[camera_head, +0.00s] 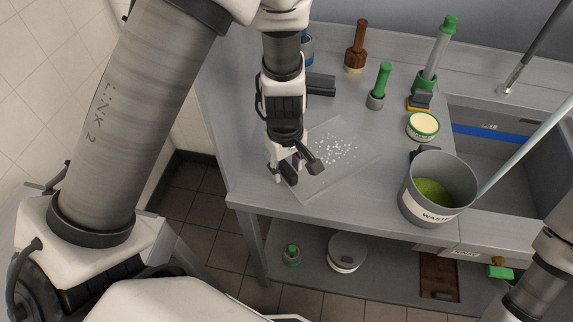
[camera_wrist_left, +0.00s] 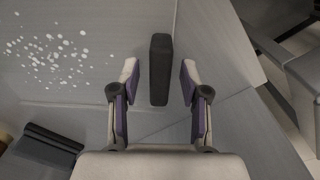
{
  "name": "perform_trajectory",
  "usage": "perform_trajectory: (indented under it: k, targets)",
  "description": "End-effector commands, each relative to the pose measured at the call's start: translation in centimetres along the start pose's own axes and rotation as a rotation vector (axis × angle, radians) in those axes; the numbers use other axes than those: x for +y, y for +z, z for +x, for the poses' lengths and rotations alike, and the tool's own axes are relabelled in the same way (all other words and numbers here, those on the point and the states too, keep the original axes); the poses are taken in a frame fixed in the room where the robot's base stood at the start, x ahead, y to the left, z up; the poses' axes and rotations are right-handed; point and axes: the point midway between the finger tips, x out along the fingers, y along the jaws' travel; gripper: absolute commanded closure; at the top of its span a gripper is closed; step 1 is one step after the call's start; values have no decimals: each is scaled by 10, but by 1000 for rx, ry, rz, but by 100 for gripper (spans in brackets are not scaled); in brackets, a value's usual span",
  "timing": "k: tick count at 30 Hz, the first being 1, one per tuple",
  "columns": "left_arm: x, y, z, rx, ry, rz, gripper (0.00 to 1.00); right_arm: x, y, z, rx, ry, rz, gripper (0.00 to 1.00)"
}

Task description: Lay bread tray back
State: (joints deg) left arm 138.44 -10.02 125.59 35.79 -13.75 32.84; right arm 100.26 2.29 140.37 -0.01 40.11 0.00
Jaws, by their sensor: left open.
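A flat, clear-looking grey tray (camera_head: 352,171) lies on the grey worktop, with a patch of white specks on it. In the left wrist view the tray (camera_wrist_left: 110,65) fills the upper left. A dark upright bar, seemingly its handle (camera_wrist_left: 159,60), stands between the fingers of my left gripper (camera_wrist_left: 160,80). The fingers are apart, with gaps on both sides of the bar. In the head view my left gripper (camera_head: 294,168) is over the tray's left part and hides the handle. No bread shows clearly. My right gripper is out of view.
A waste bucket (camera_head: 410,193) with green contents stands right of the tray. A round tub (camera_head: 423,126), green-handled tools (camera_head: 380,80), a brown tool (camera_head: 356,45) and a dark block (camera_head: 321,84) stand behind. A sink (camera_head: 500,152) is at right. A lower shelf (camera_head: 312,284) holds containers.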

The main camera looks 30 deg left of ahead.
Motion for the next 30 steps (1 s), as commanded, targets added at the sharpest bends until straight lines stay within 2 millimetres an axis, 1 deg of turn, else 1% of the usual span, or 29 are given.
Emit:
perform_trajectory:
  k: [5,7,12,15,19,30]
  targets:
    - [1,0,-35,2,5,2,55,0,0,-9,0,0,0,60]
    - [1,-1,-54,3,6,1,55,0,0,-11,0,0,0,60]
    - [1,0,-95,3,6,1,55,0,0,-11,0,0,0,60]
    - [1,0,-111,2,4,1,55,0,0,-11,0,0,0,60]
    - [0,0,-120,1,2,0,55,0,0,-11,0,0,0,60]
    - [0,0,-120,0,1,0,55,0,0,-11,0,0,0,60]
